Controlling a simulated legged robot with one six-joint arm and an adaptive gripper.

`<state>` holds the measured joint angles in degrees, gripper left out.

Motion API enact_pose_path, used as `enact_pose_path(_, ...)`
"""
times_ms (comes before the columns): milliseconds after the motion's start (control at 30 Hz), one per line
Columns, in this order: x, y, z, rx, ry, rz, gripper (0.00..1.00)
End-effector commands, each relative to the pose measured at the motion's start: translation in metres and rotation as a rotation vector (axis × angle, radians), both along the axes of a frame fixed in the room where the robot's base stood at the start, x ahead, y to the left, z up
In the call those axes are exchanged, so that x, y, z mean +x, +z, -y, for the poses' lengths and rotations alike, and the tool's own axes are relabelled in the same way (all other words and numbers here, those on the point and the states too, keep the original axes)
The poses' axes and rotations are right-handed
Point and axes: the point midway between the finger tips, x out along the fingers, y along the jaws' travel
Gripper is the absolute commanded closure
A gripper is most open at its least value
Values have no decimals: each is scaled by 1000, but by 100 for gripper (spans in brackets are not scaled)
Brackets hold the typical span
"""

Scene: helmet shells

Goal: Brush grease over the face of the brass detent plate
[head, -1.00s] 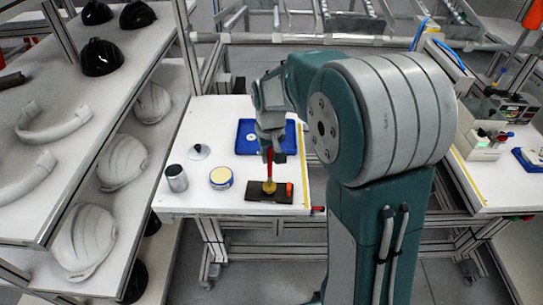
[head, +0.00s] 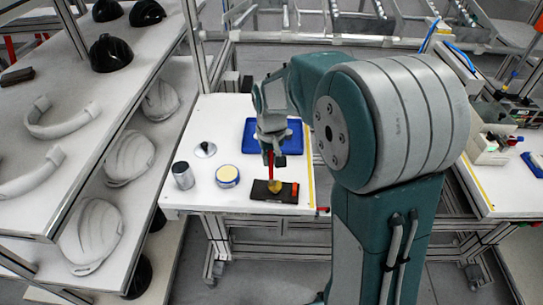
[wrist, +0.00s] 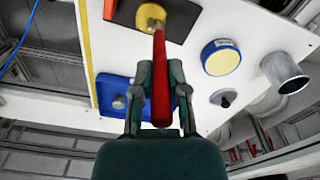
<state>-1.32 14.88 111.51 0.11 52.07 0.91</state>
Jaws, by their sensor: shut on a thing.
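My gripper (head: 272,150) is shut on the red handle of a brush (head: 270,166); the brush also shows in the wrist view (wrist: 160,75). The brush hangs steeply down over a dark plate (head: 262,195) near the front of the white table. A round brass piece (head: 275,186) shows at the brush's lower end on the plate; it also shows in the wrist view (wrist: 150,17). The bristles cannot be told apart from the brass, so contact is unclear. A blue-sided tin with a pale yellow top (head: 228,176) stands left of the plate.
On the white table (head: 205,120) are a metal cup (head: 183,175), a small grey knobbed piece (head: 205,150) and a blue tray (head: 250,133) behind my gripper. An orange-red block (head: 294,190) sits at the plate's right end. Shelves with helmet shells (head: 130,158) stand left.

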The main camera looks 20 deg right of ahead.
Motion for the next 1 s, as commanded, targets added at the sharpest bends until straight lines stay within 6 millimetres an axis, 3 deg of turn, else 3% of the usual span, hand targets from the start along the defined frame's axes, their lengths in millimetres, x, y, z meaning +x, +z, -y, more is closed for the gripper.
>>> enact_pose_path(1000,-17,0,4,0,-1,-1,100)
